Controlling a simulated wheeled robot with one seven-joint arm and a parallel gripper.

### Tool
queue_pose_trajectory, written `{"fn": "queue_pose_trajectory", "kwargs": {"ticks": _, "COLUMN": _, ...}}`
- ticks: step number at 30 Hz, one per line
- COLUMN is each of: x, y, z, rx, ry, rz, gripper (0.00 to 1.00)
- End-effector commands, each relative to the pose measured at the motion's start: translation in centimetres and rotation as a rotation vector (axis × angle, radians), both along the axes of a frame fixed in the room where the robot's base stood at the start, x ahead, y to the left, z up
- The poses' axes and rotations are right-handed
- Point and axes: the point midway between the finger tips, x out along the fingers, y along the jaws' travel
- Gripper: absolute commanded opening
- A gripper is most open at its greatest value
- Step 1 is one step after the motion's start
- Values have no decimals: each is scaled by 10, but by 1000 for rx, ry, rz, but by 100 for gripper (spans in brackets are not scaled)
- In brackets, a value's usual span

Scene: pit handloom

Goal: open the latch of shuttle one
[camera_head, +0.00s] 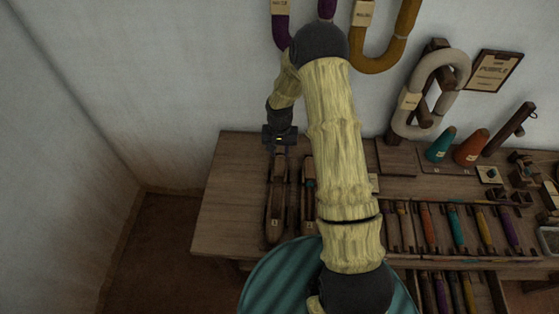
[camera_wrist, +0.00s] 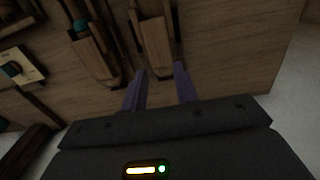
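A long dark wooden shuttle with a small pale label, apparently shuttle one (camera_head: 275,205), lies lengthwise near the left end of the table. In the wrist view its near end (camera_wrist: 154,40) points between my fingers. My gripper (camera_head: 280,146) is over the far end of this shuttle, pointing down. In the wrist view my gripper (camera_wrist: 159,75) has its two fingers apart, with nothing held between them. Whether they touch the shuttle cannot be told. The latch cannot be made out in either view.
A second shuttle (camera_wrist: 97,55) with a teal part lies close beside it, partly behind my arm in the head view (camera_head: 308,200). The wooden table (camera_head: 222,205) is bare to the left.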

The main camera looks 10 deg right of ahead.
Motion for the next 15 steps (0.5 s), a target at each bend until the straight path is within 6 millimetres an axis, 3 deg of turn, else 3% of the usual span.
{"fn": "queue_pose_trajectory", "kwargs": {"ticks": 9, "x": 0, "y": 0, "z": -52, "rx": 0, "ry": 1, "rz": 0, "gripper": 29}}
{"fn": "queue_pose_trajectory", "kwargs": {"ticks": 15, "x": 0, "y": 0, "z": -63, "rx": 0, "ry": -1, "rz": 0, "gripper": 29}}
